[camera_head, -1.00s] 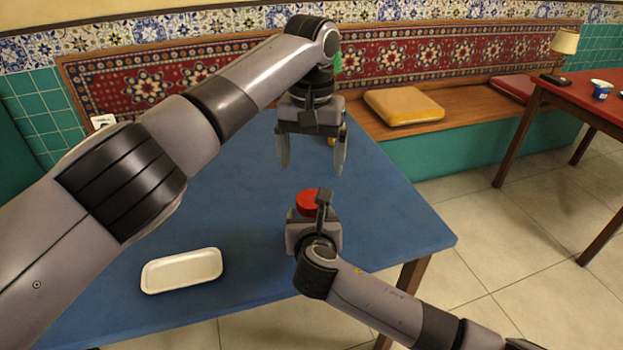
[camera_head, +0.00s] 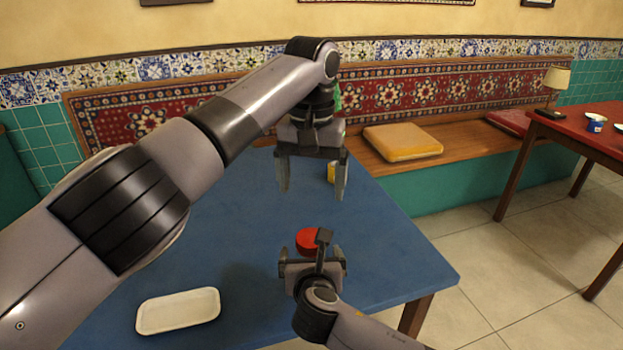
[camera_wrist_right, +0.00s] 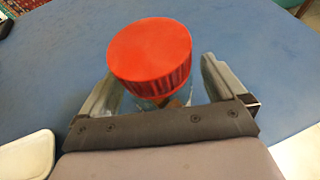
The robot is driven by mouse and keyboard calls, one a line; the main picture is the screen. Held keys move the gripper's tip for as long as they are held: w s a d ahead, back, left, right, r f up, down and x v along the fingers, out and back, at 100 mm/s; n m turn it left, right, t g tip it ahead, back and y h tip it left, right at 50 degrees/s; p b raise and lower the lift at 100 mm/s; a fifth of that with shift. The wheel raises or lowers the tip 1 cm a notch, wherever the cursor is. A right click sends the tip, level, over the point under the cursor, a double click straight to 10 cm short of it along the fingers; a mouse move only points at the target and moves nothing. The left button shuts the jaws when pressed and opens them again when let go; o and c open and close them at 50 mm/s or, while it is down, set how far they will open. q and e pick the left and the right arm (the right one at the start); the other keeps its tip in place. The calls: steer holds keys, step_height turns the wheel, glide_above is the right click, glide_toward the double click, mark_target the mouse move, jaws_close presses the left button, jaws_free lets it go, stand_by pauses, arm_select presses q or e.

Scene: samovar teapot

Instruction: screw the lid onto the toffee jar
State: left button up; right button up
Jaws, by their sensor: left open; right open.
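The red lid (camera_head: 307,238) is on top of the toffee jar, which stands on the blue table; I cannot tell how tightly it sits. In the right wrist view the lid (camera_wrist_right: 150,52) hides most of the jar, and only a little clear glass (camera_wrist_right: 178,99) shows below it. My right gripper (camera_wrist_right: 160,90) is open, with one finger on each side of the jar and gaps showing beside it. My left gripper (camera_head: 313,192) is open and empty, above the table and beyond the lid.
A white tray (camera_head: 178,311) lies at the table's front left. A yellow item (camera_head: 331,172) is partly hidden behind my left gripper. The blue table (camera_head: 390,255) is clear to the right of the jar. A bench with a yellow cushion (camera_head: 402,143) stands behind.

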steer(key=p+v, duration=0.1)
steer(key=v, duration=0.6)
steer(key=shift+s, duration=0.15)
stand_by(0.3)
